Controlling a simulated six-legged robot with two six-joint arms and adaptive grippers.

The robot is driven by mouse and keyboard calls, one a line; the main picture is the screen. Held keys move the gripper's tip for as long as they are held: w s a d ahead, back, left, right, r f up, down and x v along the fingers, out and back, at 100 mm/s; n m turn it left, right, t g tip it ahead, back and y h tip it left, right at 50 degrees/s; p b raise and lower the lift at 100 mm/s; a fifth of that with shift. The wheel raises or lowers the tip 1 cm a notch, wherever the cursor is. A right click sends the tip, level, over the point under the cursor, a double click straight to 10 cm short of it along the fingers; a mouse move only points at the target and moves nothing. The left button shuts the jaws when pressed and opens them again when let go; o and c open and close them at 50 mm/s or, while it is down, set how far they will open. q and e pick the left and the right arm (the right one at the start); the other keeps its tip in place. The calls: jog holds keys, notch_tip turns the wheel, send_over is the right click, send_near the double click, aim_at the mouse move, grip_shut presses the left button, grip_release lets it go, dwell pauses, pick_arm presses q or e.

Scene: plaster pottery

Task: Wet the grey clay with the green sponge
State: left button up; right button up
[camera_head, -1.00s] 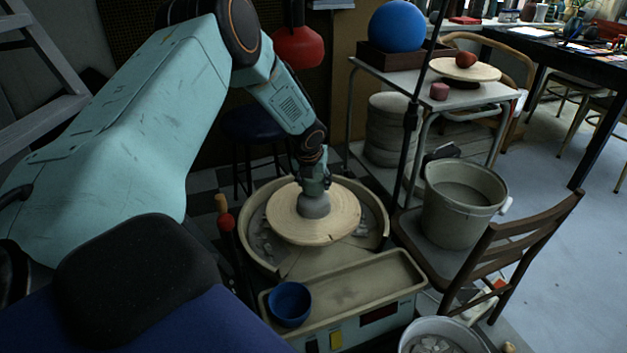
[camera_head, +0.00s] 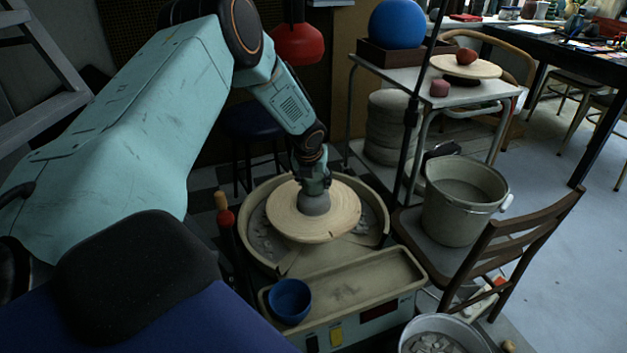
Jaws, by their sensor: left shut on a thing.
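The grey clay (camera_head: 314,204) is a small rounded lump at the middle of the round wooden wheel head (camera_head: 286,214). My left gripper (camera_head: 314,188) comes down from above and is right over the clay, at its top. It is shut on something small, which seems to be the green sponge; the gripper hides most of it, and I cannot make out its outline. I cannot tell whether it presses on the clay. My right gripper is not in view.
The wheel's splash pan (camera_head: 250,235) surrounds the wheel head. A blue bowl (camera_head: 290,301) sits on the tray (camera_head: 350,284) in front. A grey bucket (camera_head: 460,215) stands on a wooden chair (camera_head: 515,240) at the right. A metal side table (camera_head: 425,72) stands behind.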

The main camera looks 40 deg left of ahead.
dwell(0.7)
pick_arm(q)
jog(key=shift+s+f, duration=0.1)
dwell(2.1)
jog(key=shift+p, duration=0.35)
notch_tip(320, 180, up, 8)
jog(key=p, duration=0.7)
jog(key=shift+p, duration=0.4)
